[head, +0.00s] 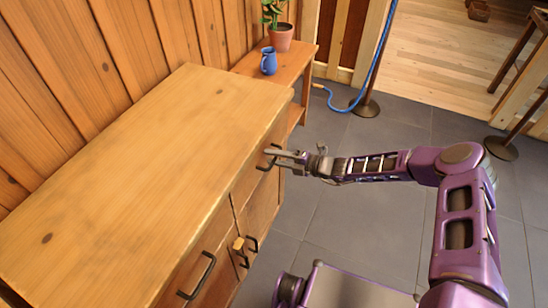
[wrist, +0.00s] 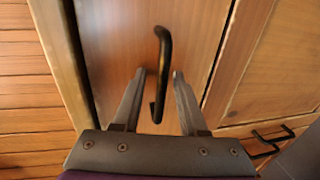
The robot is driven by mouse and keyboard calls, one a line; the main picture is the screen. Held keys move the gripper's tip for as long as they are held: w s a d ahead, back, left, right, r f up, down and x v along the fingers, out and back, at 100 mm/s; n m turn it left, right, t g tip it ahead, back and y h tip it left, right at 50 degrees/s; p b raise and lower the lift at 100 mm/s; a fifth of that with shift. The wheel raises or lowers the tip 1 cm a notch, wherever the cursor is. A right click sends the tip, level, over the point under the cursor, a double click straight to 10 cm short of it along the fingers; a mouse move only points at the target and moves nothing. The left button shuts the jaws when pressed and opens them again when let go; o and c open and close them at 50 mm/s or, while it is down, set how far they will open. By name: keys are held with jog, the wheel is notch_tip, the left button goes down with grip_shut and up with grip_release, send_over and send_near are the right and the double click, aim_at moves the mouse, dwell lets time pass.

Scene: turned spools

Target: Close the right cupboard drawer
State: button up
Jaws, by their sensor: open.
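The wooden cupboard (head: 120,170) has its front facing right in the head view. Its right drawer (head: 248,178) is at the far end of the front and carries a black bar handle (head: 268,158). The drawer looks flush or nearly flush with the front; I cannot tell exactly. In the wrist view the drawer front (wrist: 112,50) fills the middle, with the handle (wrist: 164,50) upright in the picture. My gripper (head: 283,155) is at this handle. In the wrist view my gripper (wrist: 159,76) is open, with one fingertip on each side of the handle; contact is unclear.
Another drawer handle (head: 198,277) is nearer on the front, with two door handles (wrist: 270,142) lower down. A side table (head: 292,68) beyond holds a blue jug (head: 268,61) and a potted plant (head: 280,35). Posts with a blue rope (head: 368,85) stand behind.

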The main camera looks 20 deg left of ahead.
jog(key=p+v, duration=0.1)
jog(key=v, duration=1.6)
jog(key=shift+d, duration=0.2)
